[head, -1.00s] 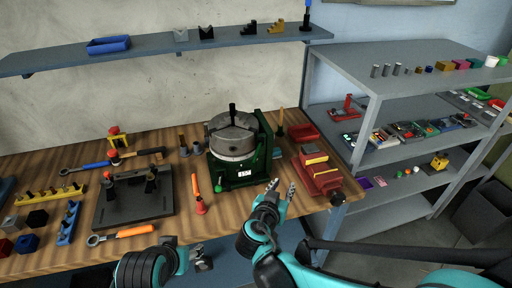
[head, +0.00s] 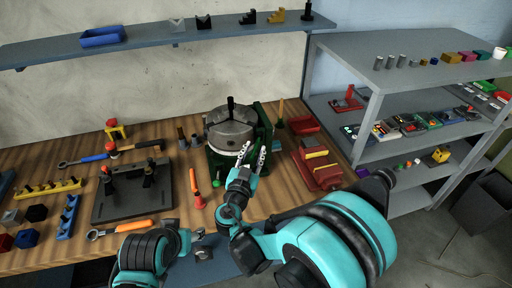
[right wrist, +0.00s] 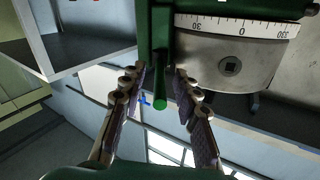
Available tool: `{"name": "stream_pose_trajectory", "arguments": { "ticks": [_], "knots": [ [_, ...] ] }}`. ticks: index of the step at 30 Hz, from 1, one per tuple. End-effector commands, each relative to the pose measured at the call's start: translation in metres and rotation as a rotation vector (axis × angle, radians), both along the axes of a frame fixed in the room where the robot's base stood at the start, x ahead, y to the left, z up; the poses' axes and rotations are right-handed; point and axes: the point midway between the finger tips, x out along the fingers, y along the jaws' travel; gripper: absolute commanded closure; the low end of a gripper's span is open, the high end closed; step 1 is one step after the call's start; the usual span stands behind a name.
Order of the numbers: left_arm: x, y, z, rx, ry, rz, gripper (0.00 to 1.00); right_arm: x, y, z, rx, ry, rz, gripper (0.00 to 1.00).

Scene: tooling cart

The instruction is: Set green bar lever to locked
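The green-bodied rotary table (head: 262,118) with a grey round chuck (head: 230,134) stands at the back middle of the wooden bench. Its green bar lever (right wrist: 160,60) shows in the right wrist view as a straight rod with a round end, pointing toward the camera. My right gripper (head: 253,156) is in front of the rotary table. In the right wrist view its fingers (right wrist: 159,84) are open, one on each side of the bar, with visible gaps. In the head view the gripper hides the bar. My left gripper (head: 201,247) is low at the bench's front edge; its fingers are unclear.
A red vise (head: 318,167) stands just right of my right gripper. An orange-handled screwdriver (head: 196,190) stands to the left. A black fixture plate (head: 132,199) lies further left. A grey shelf unit (head: 365,105) stands at the right.

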Motion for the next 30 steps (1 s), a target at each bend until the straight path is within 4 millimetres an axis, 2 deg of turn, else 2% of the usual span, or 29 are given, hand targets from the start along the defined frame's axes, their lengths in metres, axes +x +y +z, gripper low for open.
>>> {"name": "stream_pose_trajectory", "arguments": {
  "ticks": [3,6,14,15,18,19,30],
  "knots": [
    [0.000,0.000,-0.003,0.000,0.000,0.000,0.46,0.015,-0.004,-0.001,0.000,0.000,-0.002,0.69],
    [0.000,0.000,-0.004,0.000,0.000,0.000,0.46,0.021,-0.006,0.000,0.000,0.000,-0.001,0.69],
    [0.000,0.000,-0.004,0.000,0.000,0.000,0.46,0.023,-0.006,0.000,0.000,0.001,0.001,0.69],
    [0.000,0.000,-0.004,0.000,0.000,0.000,0.46,0.023,-0.006,0.000,0.000,0.001,0.000,0.71],
    [0.000,0.000,-0.004,0.000,0.000,0.000,0.46,0.023,-0.006,0.000,0.000,0.001,0.000,0.98],
    [0.000,0.000,-0.004,0.000,0.000,0.000,0.46,0.023,-0.006,0.000,0.000,0.001,0.000,1.00],
    [0.000,0.000,-0.004,0.000,0.000,0.000,0.46,0.023,-0.005,0.000,-0.001,0.001,0.013,1.00]
  ]
}}
